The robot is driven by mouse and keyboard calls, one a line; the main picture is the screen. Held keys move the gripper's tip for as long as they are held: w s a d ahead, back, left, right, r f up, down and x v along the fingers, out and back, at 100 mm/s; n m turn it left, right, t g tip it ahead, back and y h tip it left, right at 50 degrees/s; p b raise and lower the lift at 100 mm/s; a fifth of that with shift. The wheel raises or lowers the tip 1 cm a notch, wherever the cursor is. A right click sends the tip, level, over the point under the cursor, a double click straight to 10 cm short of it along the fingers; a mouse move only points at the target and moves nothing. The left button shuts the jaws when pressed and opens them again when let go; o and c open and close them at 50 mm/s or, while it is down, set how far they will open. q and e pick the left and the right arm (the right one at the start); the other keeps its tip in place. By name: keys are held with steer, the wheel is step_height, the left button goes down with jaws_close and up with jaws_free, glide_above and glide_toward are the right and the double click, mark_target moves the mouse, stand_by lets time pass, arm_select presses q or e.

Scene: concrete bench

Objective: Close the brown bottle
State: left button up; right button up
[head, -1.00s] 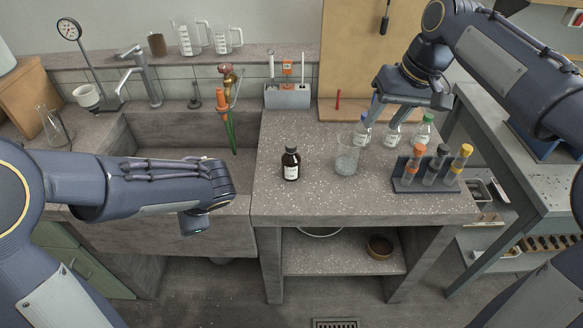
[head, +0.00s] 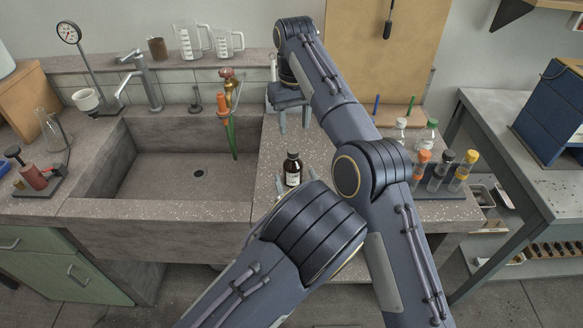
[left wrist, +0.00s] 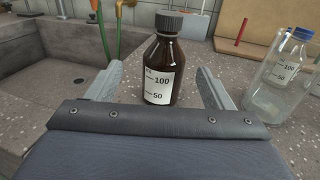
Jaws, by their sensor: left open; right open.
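The brown bottle (head: 293,172) stands upright on the speckled bench beside the sink. In the left wrist view the brown bottle (left wrist: 160,72) shows a white graduated label, and a black ribbed cap (left wrist: 169,22) sits on its neck. I cannot tell how tight the cap is. My left gripper (left wrist: 160,88) is open, with one finger on each side of the bottle's lower body and gaps visible. In the head view my left arm hides most of this gripper. My right gripper (head: 294,120) is open and empty, pointing down above the bench behind the bottle.
A clear beaker (left wrist: 277,106) and a blue-capped clear bottle (left wrist: 292,58) stand right of the brown bottle. A rack of capped tubes (head: 441,180) is at the bench's right. The sink (head: 180,175) opens to the left. My arms cover much of the bench.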

mark_target(292, 161)
arm_select(q)
steer(key=shift+d, duration=0.3)
arm_select(e)
steer(key=shift+a+r, duration=0.1)
steer(key=shift+a, duration=0.05)
arm_select(q)
steer(key=shift+x, duration=3.9)
steer(key=shift+c, duration=0.3)
